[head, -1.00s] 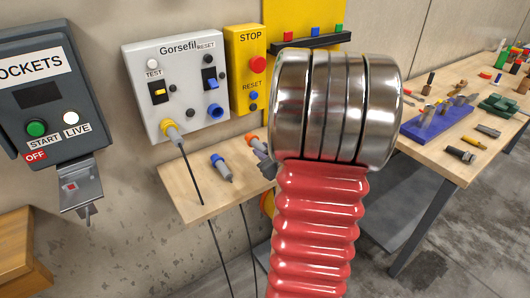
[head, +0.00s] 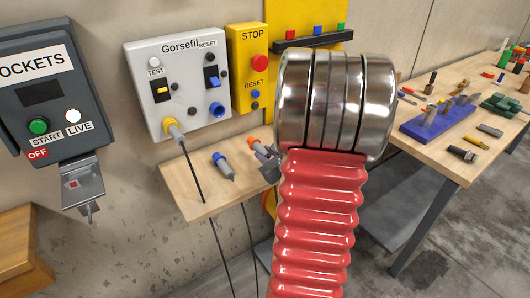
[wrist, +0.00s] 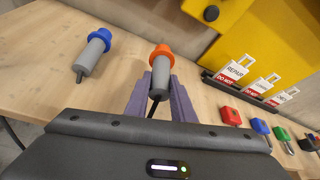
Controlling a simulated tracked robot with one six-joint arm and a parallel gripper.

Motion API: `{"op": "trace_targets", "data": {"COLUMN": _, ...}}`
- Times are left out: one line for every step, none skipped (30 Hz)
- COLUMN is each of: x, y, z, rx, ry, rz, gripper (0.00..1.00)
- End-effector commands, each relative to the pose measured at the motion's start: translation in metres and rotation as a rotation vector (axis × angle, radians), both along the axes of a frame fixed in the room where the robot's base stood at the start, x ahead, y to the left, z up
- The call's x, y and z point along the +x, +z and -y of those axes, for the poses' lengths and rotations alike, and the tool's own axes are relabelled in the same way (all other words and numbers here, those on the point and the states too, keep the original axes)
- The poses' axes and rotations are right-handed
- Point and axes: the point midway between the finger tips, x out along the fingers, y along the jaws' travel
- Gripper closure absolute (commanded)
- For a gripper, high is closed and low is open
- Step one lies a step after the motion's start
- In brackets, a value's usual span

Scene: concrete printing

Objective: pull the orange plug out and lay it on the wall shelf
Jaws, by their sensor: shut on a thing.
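The orange plug (wrist: 160,68) has an orange head and a grey body with a dark cable end. My gripper (wrist: 161,98) is shut on its grey body with two purple fingers, over the wall shelf (wrist: 110,88). I cannot tell whether the plug touches the shelf. In the head view the orange plug (head: 253,143) shows at the right part of the wooden wall shelf (head: 200,207), and my gripper (head: 268,158) is partly hidden by my arm. The grey Gorsefil box (head: 190,60) above the shelf has an empty-looking blue socket.
A blue plug (head: 222,163) lies on the shelf, left of the orange one. A yellow plug (head: 174,130) sits in the box, its cable hanging over the shelf. A yellow board (head: 330,20) with a rack stands behind. A workbench (head: 445,165) with tools is at right.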

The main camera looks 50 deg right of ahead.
Motion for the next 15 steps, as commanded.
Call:
{"op": "trace_targets", "data": {"x": 0.0, "y": -0.002, "z": 0.0, "rx": 0.001, "ry": 0.0, "rz": 0.0, "gripper": 1.0}}
{"op": "trace_targets", "data": {"x": 0.0, "y": -0.003, "z": 0.0, "rx": 0.002, "ry": -0.001, "rz": 0.001, "gripper": 1.0}}
{"op": "trace_targets", "data": {"x": 0.0, "y": -0.005, "z": 0.0, "rx": 0.002, "ry": 0.0, "rz": 0.001, "gripper": 1.0}}
{"op": "trace_targets", "data": {"x": 0.0, "y": -0.006, "z": 0.0, "rx": 0.002, "ry": 0.0, "rz": 0.001, "gripper": 1.0}}
{"op": "trace_targets", "data": {"x": 0.0, "y": -0.007, "z": 0.0, "rx": 0.001, "ry": 0.001, "rz": 0.001, "gripper": 1.0}}
{"op": "trace_targets", "data": {"x": 0.0, "y": -0.008, "z": 0.0, "rx": 0.001, "ry": 0.001, "rz": 0.001, "gripper": 1.0}}
{"op": "trace_targets", "data": {"x": 0.0, "y": -0.009, "z": 0.0, "rx": 0.0, "ry": 0.001, "rz": 0.001, "gripper": 1.0}}
{"op": "trace_targets", "data": {"x": 0.0, "y": -0.01, "z": 0.0, "rx": 0.0, "ry": 0.001, "rz": 0.0, "gripper": 1.0}}
{"op": "trace_targets", "data": {"x": 0.0, "y": -0.011, "z": 0.0, "rx": 0.0, "ry": 0.001, "rz": 0.0, "gripper": 1.0}}
{"op": "trace_targets", "data": {"x": 0.0, "y": -0.013, "z": 0.0, "rx": 0.001, "ry": 0.001, "rz": 0.0, "gripper": 1.0}}
{"op": "trace_targets", "data": {"x": 0.0, "y": -0.014, "z": 0.0, "rx": 0.001, "ry": 0.001, "rz": 0.0, "gripper": 1.0}}
{"op": "trace_targets", "data": {"x": 0.0, "y": -0.015, "z": 0.0, "rx": 0.001, "ry": 0.001, "rz": 0.0, "gripper": 1.0}}
{"op": "trace_targets", "data": {"x": 0.0, "y": -0.016, "z": 0.0, "rx": 0.002, "ry": 0.0, "rz": 0.001, "gripper": 1.0}}
{"op": "trace_targets", "data": {"x": 0.0, "y": -0.017, "z": 0.0, "rx": 0.002, "ry": 0.0, "rz": 0.001, "gripper": 1.0}}
{"op": "trace_targets", "data": {"x": 0.0, "y": -0.019, "z": 0.0, "rx": 0.001, "ry": 0.001, "rz": 0.0, "gripper": 1.0}}
